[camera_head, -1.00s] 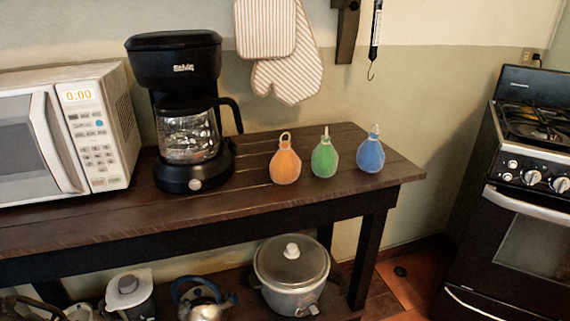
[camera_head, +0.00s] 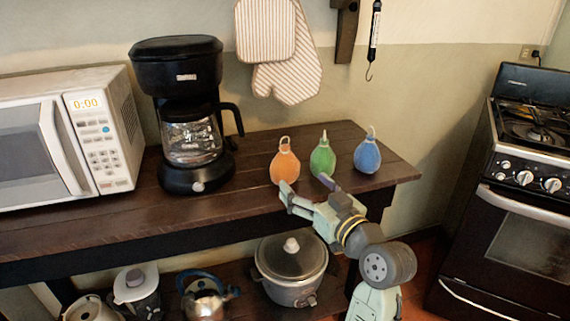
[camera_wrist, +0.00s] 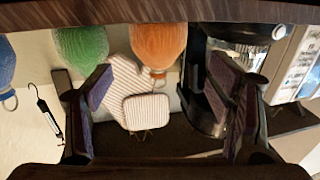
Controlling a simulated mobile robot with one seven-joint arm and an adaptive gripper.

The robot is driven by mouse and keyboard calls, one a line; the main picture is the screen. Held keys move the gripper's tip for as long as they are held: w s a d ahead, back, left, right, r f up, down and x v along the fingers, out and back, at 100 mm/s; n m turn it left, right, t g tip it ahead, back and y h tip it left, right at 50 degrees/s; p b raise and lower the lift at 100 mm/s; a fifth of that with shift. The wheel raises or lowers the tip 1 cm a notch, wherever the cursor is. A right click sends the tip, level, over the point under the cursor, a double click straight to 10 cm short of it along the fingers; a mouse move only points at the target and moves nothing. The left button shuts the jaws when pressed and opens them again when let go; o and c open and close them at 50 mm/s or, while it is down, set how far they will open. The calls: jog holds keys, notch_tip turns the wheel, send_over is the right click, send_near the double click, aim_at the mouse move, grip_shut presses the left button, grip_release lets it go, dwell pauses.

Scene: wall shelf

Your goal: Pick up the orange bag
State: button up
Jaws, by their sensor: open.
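The orange bag (camera_head: 285,166) stands upright on the dark wooden table, with a loop at its top. It is the leftmost of three similar bags. My gripper (camera_head: 308,188) is open and empty at the table's front edge, in front of the orange and green bags. In the wrist view, which is upside down, the orange bag (camera_wrist: 160,42) shows at the top centre. It lies ahead of and between the spread fingers of my gripper (camera_wrist: 160,80), apart from them. Its base is cut off by the dark strip at the top of that view.
The green bag (camera_head: 322,160) stands just right of the orange one, and the blue bag (camera_head: 368,157) farther right. A coffee maker (camera_head: 190,115) and a microwave (camera_head: 70,135) stand to the left. A lidded pot (camera_head: 290,268) is on the lower shelf. Mitts (camera_head: 285,50) hang behind.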

aim_at(291, 168)
jog(key=p+x, duration=0.1)
jog(key=x, duration=0.4)
jog(key=shift+d+f, duration=0.1)
jog(key=p+x, duration=0.2)
jog(key=x, duration=0.3)
jog(key=shift+r+p, duration=0.3)
jog(key=shift+p, duration=0.1)
jog(key=shift+w+f, duration=0.15)
jog(key=shift+w, duration=0.1)
jog(key=shift+c, duration=0.2)
jog(key=c, duration=1.5)
notch_tip(291, 168, up, 10)
jog(key=shift+b, duration=0.7)
jog(key=shift+c, duration=0.2)
jog(key=shift+s, duration=0.1)
